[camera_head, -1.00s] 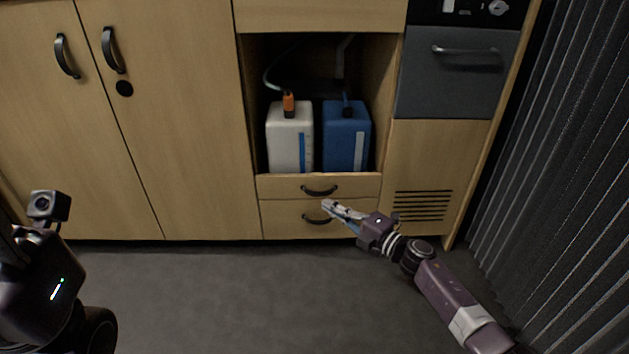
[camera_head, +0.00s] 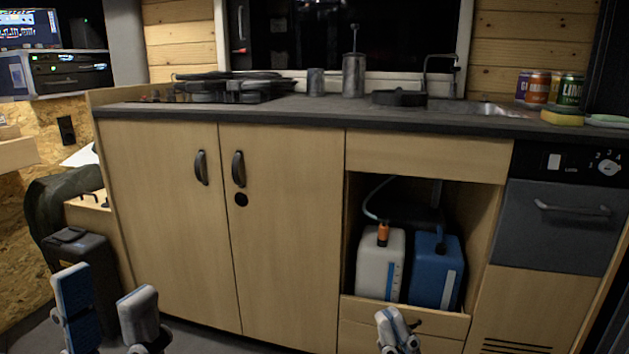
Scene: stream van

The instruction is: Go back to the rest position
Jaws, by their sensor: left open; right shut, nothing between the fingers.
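My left gripper (camera_head: 105,303) shows at the lower left edge of the head view. Its two blue-and-grey fingers stand wide apart with nothing between them. My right gripper (camera_head: 396,327) shows at the bottom, right of the middle. Its fingers are together and hold nothing. It appears in front of the drawer fronts (camera_head: 358,336) below the open niche; I cannot tell whether it touches them. The rest of both arms is out of view.
A white canister (camera_head: 380,268) and a blue canister (camera_head: 432,268) stand in the niche. The closed cabinet doors (camera_head: 280,220) are left of it. The worktop (camera_head: 330,112) carries a stove, pans, a sink and cans. A dark bin (camera_head: 75,255) stands at the left.

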